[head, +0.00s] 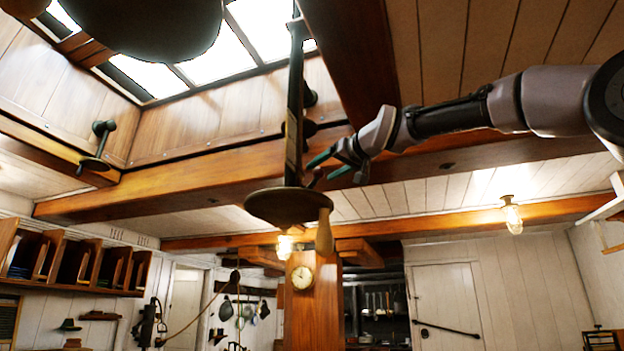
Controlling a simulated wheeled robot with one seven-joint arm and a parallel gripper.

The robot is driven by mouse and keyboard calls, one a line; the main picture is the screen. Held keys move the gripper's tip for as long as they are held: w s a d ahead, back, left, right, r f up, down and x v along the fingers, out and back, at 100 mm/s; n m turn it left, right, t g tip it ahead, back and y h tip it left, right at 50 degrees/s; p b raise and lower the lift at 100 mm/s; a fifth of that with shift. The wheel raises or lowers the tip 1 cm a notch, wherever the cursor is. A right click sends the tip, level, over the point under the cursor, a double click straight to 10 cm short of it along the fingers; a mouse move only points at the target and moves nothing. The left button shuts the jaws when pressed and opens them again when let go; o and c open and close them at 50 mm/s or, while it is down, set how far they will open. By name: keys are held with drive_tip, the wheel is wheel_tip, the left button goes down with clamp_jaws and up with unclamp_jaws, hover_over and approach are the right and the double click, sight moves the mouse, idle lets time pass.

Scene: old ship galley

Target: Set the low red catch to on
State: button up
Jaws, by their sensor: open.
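I cannot make out a red catch in the head view. My gripper (327,167) is in the upper middle, reaching in from the right on my arm. Its green-tipped fingers are apart, with nothing seen between them. The fingers point left, close to a dark hanging rod (294,110) in the picture. I cannot tell whether they touch it.
The rod carries a wide round disc (282,205). A dark rounded object (150,25) hangs at top left, below the skylight (240,45). Wooden beams (150,187) cross overhead. A clock (302,277) is on a wooden post. A white door (446,290) stands behind.

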drive_tip(key=x, duration=0.6)
drive_tip(key=shift+s, duration=0.1)
clamp_jaws()
idle(1.2)
